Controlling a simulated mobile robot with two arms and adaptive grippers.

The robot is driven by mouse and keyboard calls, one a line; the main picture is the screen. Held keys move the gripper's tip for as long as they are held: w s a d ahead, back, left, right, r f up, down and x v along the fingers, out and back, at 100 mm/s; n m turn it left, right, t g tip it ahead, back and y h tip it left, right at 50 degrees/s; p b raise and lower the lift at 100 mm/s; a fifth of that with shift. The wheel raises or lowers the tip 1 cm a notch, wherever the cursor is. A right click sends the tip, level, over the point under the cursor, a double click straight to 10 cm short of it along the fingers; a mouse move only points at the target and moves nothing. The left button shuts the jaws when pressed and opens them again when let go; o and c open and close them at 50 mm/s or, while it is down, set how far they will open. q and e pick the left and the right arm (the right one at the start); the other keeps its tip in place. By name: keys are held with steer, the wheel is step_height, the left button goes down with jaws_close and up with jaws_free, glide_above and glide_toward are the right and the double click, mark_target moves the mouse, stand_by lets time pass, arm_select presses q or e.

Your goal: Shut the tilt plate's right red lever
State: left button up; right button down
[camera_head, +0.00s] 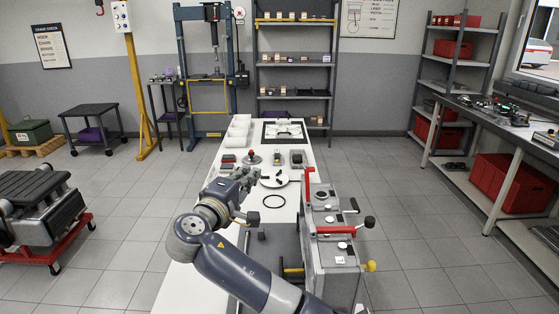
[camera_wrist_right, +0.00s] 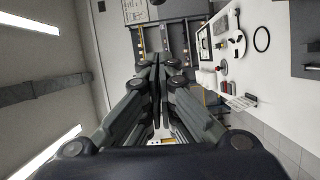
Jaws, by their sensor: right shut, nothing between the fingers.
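The grey fixture with the tilt plate (camera_head: 322,258) stands at the right side of the white bench. One red lever (camera_head: 308,183) stands upright at its far left corner. Another red lever (camera_head: 334,230) lies flat across its top, nearer to me. I cannot tell for certain which of them is the right lever. My right gripper (camera_head: 252,177) is shut and empty, over the bench to the left of the fixture and apart from both levers. Its fingers meet in the right wrist view (camera_wrist_right: 160,62). The red levers do not show clearly there. My left gripper is not in view.
A black ring (camera_head: 274,201) and a white disc with dark parts (camera_head: 274,181) lie on the white bench (camera_head: 180,275). Black-knobbed handles (camera_head: 369,221) and a yellow knob (camera_head: 371,265) stick out from the fixture's right side. Floor right of the fixture is clear.

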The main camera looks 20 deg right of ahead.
steer(key=w+d+p, duration=0.6)
steer(key=d, duration=0.3)
steer(key=shift+w+d+f, duration=0.25)
steer(key=shift+d+f, duration=0.1)
steer(key=shift+w, duration=0.1)
